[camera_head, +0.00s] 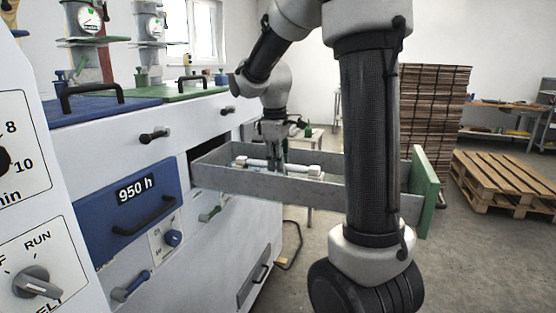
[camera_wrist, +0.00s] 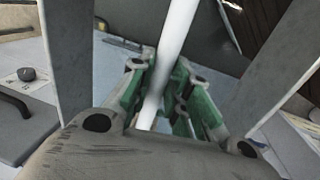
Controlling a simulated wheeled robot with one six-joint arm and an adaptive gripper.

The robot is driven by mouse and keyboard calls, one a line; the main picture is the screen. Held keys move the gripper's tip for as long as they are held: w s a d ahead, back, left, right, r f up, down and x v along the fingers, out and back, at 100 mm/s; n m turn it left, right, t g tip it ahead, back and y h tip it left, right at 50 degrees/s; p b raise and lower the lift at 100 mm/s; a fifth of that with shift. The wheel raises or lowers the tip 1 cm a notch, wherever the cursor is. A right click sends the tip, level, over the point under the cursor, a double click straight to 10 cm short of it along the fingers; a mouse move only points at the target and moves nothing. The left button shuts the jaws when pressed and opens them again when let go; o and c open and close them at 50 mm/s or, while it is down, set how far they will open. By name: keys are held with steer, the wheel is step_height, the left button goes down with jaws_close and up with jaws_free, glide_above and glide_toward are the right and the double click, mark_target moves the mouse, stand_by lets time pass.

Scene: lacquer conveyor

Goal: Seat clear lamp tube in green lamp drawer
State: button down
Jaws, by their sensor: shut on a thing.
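The green lamp drawer (camera_head: 222,176) is pulled out of the machine, with grey walls and a green front (camera_head: 425,190) at its right end. The clear lamp tube (camera_head: 300,169) looks white and lies lengthwise within the drawer's outline, between its long walls. My gripper (camera_head: 276,166) reaches down into the drawer and is shut on the tube near its middle. In the wrist view the tube (camera_wrist: 178,28) runs between the green fingers of my gripper (camera_wrist: 163,88), with grey drawer walls (camera_wrist: 68,55) on both sides. I cannot tell whether the tube touches its seats.
A blue drawer (camera_head: 140,205) marked 950 h is shut, left of the open one. The RUN knob (camera_head: 38,283) is at the lower left. Stacked cardboard (camera_head: 432,110) and wooden pallets (camera_head: 505,180) stand at the right. The floor between is clear.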

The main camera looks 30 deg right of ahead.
steer(key=shift+f, duration=0.75)
steer(key=c, duration=1.3)
jaws_free()
steer(key=shift+o, duration=0.2)
step_height(320, 180, up, 12)
steer(key=s+a, duration=0.1)
steer(key=shift+a, duration=0.25)
steer(key=shift+s+f, duration=0.1)
steer(key=shift+f, duration=0.05)
